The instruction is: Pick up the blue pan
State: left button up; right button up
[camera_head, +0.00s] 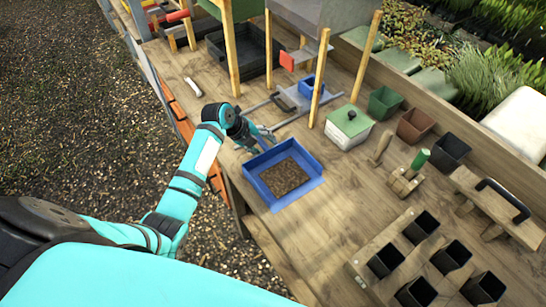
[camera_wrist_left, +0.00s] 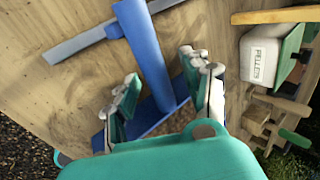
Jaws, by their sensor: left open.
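The blue pan (camera_head: 313,157) lies on the wooden bench with a patch of brown, soil-like material inside it. Its handle side faces my left gripper (camera_head: 258,140), which is at the pan's far left edge in the head view. In the left wrist view the blue handle (camera_wrist_left: 147,50) runs between the two open fingers of the left gripper (camera_wrist_left: 163,85), with a gap on each side. The pan's tray is mostly hidden there behind the gripper body. My right gripper is not in view.
A grey bar-like tool (camera_head: 300,115) lies just beyond the pan, with a small blue box (camera_head: 312,86) near it. A white box with a green lid (camera_head: 348,127) and thin wooden posts (camera_head: 320,78) stand to the right. Bare bench (camera_head: 310,225) is in front.

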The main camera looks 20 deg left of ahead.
pick_arm(q)
jog(key=shift+w+f, duration=0.1)
jog(key=shift+c, duration=0.2)
grip_shut()
dwell(0.5)
